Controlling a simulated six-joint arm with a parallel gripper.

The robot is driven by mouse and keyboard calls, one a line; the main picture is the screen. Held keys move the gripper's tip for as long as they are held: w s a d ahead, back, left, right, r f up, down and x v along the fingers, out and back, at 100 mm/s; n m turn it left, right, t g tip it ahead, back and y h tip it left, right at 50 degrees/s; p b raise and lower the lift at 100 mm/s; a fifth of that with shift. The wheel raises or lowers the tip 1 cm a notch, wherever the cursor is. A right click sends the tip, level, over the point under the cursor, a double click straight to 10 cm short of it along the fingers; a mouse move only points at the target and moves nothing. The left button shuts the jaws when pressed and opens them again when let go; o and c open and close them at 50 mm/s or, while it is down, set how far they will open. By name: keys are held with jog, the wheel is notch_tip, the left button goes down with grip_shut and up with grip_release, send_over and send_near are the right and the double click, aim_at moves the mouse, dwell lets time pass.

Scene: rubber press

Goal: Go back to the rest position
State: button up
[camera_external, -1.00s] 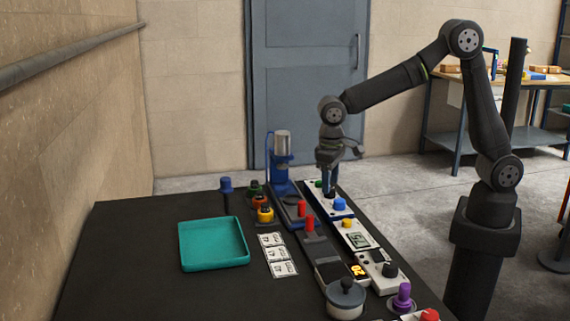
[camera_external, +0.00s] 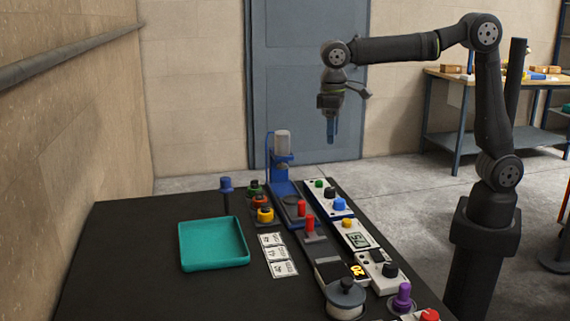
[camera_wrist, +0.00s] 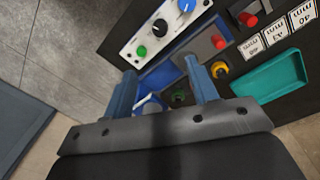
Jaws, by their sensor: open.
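My gripper (camera_external: 331,140) hangs pointing down, high above the back right of the black table, clear of everything on it. In the wrist view its two blue fingers (camera_wrist: 160,92) are apart with nothing held between them. Below it stands the blue press (camera_external: 281,178) with a grey cylinder on top; part of the press shows between and behind the fingers in the wrist view. The white control box (camera_external: 320,194) with green, black and blue knobs lies right of the press.
A teal tray (camera_external: 213,262) sits on the table's left. White cards (camera_external: 277,262) lie beside it. Red-handled parts (camera_external: 309,224), a display box (camera_external: 356,237), a round lidded pot (camera_external: 345,297) and a purple knob (camera_external: 403,297) line the right side. The air around my gripper is free.

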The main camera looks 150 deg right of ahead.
jog(key=f+n, duration=0.1)
jog(key=f, duration=0.1)
jog(key=f+n, duration=0.2)
jog(key=f, duration=0.1)
jog(key=shift+s+f, duration=0.2)
dwell(2.1)
